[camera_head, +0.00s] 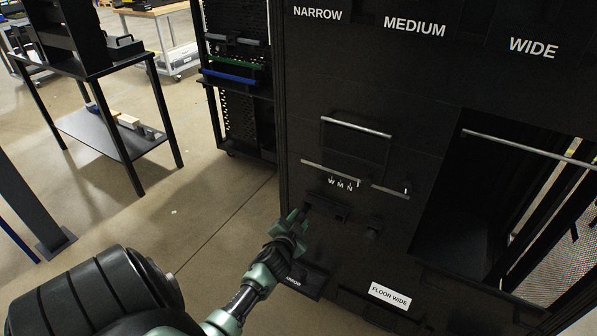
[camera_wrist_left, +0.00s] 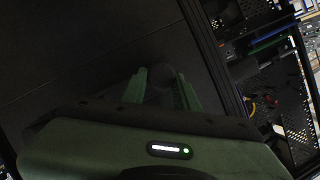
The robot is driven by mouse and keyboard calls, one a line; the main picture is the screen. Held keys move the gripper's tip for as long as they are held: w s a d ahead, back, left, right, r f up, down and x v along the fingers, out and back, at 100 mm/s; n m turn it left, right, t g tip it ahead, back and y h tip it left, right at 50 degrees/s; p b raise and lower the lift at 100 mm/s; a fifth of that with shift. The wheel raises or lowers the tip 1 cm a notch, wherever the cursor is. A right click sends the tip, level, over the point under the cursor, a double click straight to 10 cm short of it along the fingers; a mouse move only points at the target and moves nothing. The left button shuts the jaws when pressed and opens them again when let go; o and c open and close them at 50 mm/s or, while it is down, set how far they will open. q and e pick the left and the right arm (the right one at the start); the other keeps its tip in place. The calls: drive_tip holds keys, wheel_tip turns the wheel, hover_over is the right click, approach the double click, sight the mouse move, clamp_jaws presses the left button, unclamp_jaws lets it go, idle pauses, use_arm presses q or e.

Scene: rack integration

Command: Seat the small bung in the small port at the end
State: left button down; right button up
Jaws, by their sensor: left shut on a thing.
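My left gripper (camera_head: 296,222) is in front of the lower left part of the black rack panel (camera_head: 400,120). Its green fingers (camera_wrist_left: 162,88) are shut on a dark, rounded thing (camera_wrist_left: 161,72), which I take to be the small bung; its outline is hard to make out against the black panel. In the head view the gripper hides it. The letters W M N (camera_head: 340,184) are on the panel just up and right of the gripper, with a dark protruding block (camera_head: 328,206) below them. I cannot make out the small port. My right gripper is not in view.
Silver handle bars (camera_head: 356,127) cross the panel above the letters. A large open bay (camera_head: 465,215) is at the right. A "FLOOR WIDE" label (camera_head: 390,297) is low on the rack. A black table (camera_head: 105,110) stands at the left, with open floor between.

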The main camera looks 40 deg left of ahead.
sight(304, 213)
use_arm(q)
drive_tip(key=shift+w+a+b, duration=0.25)
drive_tip(key=shift+w+b, duration=0.05)
drive_tip(key=shift+w, duration=0.7)
drive_tip(key=shift+w+a+b, duration=0.25)
drive_tip(key=shift+w+b, duration=0.05)
drive_tip(key=shift+w, duration=0.7)
drive_tip(key=c, duration=1)
unclamp_jaws()
drive_tip(key=v, duration=0.8)
drive_tip(key=shift+p, duration=0.45)
drive_tip(key=shift+w+a, duration=0.1)
